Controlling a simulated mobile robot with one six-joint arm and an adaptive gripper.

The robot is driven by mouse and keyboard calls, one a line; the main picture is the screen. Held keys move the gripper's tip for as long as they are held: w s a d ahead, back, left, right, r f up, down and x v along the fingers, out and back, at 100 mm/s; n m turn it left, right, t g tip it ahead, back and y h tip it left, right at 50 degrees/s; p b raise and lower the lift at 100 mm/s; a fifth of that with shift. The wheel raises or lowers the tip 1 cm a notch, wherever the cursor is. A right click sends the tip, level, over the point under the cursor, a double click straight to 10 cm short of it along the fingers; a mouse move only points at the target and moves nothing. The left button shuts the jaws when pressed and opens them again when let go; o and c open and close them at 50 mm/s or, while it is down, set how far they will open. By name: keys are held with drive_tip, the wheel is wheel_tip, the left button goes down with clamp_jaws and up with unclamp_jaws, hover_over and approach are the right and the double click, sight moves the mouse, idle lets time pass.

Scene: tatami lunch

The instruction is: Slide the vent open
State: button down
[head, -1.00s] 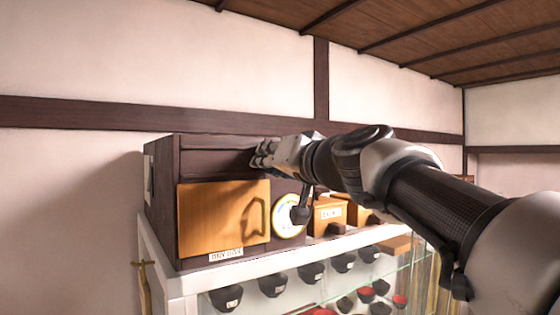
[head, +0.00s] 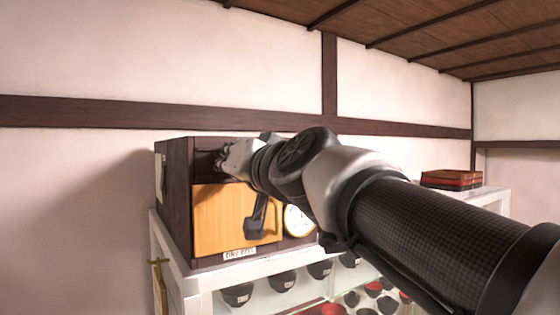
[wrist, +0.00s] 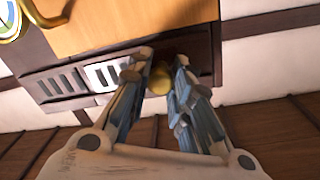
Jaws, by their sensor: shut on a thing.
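The vent is a dark strip with slots (wrist: 66,82) on the dark wooden cabinet (head: 174,205), above its orange door (head: 222,222). In the wrist view, which shows the cabinet upside down, some slots are dark and some show light. A round brass knob (wrist: 160,78) sits beside the slots. My gripper (wrist: 161,68) has its two fingers on either side of the knob and is shut on it. In the head view my gripper (head: 224,160) is at the top of the cabinet front and hides most of the vent.
The cabinet stands on a white glass-fronted case (head: 195,282) holding several dark bowls. A round white dial (head: 298,220) is right of the door, partly behind my arm. A stack of dark and red boxes (head: 450,180) is at the right. The wall is close behind.

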drive_tip(key=shift+a, duration=0.1)
drive_tip(key=c, duration=1.8)
unclamp_jaws()
drive_tip(key=shift+s, duration=0.1)
drive_tip(key=shift+c, duration=0.2)
drive_tip(key=shift+o, duration=1.3)
drive_tip(key=shift+s+a, duration=0.1)
drive_tip(key=shift+a, duration=0.05)
drive_tip(key=shift+o, duration=0.8)
drive_tip(key=v, duration=1.2)
